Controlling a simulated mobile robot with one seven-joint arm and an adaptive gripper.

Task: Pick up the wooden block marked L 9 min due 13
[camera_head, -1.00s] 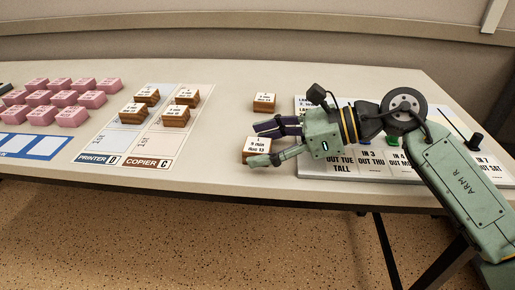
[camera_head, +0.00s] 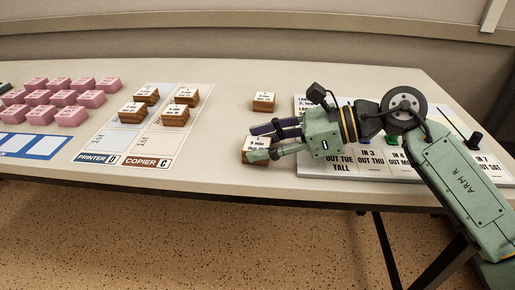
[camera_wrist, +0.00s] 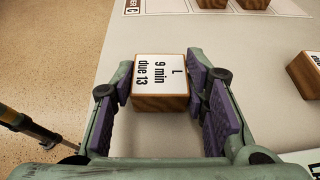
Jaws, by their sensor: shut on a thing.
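The wooden block marked L 9 min due 13 (camera_wrist: 160,82) has a white top and brown wooden sides. It lies between the purple pads of my gripper (camera_wrist: 163,92) in the wrist view. My gripper is shut on it, with a finger at each side. In the head view the block (camera_head: 256,146) is near the table's front edge, partly hidden by the fingers of my gripper (camera_head: 268,142). It appears to be on the table top; I cannot see any gap below it.
Another wooden block (camera_head: 263,101) stands behind my gripper. Several wooden blocks stand on the printer and copier sheet (camera_head: 123,146). Pink blocks (camera_head: 69,117) stand at the left. A board with day labels (camera_head: 342,167) lies under my arm. The table between the sheet and my gripper is clear.

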